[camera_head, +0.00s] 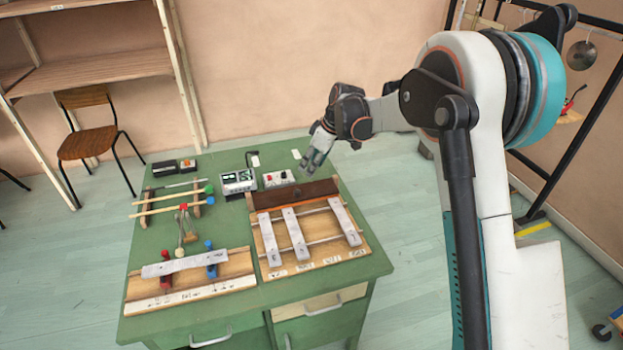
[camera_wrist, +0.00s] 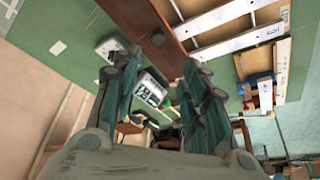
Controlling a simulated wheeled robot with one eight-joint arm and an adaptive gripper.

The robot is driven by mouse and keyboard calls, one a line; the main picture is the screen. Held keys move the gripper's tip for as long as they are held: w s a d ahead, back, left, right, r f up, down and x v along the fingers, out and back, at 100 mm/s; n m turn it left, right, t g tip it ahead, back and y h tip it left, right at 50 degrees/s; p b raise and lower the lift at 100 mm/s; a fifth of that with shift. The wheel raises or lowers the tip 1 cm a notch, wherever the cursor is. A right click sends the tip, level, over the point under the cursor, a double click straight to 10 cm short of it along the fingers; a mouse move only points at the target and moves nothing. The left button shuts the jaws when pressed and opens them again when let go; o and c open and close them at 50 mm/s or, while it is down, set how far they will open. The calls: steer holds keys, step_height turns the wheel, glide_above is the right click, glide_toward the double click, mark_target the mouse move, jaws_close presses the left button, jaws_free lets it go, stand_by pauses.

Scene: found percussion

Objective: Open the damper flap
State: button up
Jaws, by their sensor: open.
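The damper flap looks to be the dark brown board (camera_head: 296,194) along the back end of the right bar frame. It lies across the far ends of the metal bars. In the wrist view the same board (camera_wrist: 150,28) runs down from the top, with a small dark knob on it. Whether it is hinged open or lying shut is hard to tell. My gripper (camera_head: 317,158) is open and empty, in the air above and behind the board, apart from it. Its two fingers also show in the wrist view (camera_wrist: 158,72), spread apart.
A small white box with red knobs (camera_head: 278,178) and a meter with a display (camera_head: 238,181) stand behind the board. Mallets (camera_head: 170,201) lie on a rack at left. Another bar frame (camera_head: 190,282) is at front left. The green table (camera_head: 333,277) is bare at its front right.

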mark_target(297, 191)
steer(key=b+x, duration=0.2)
steer(key=x, duration=0.5)
steer(key=b+x, duration=0.1)
steer(key=x, duration=0.6)
steer(key=shift+w+f+b, duration=0.1)
steer(key=shift+w+b, duration=0.15)
steer(key=shift+b, duration=0.15)
jaws_close()
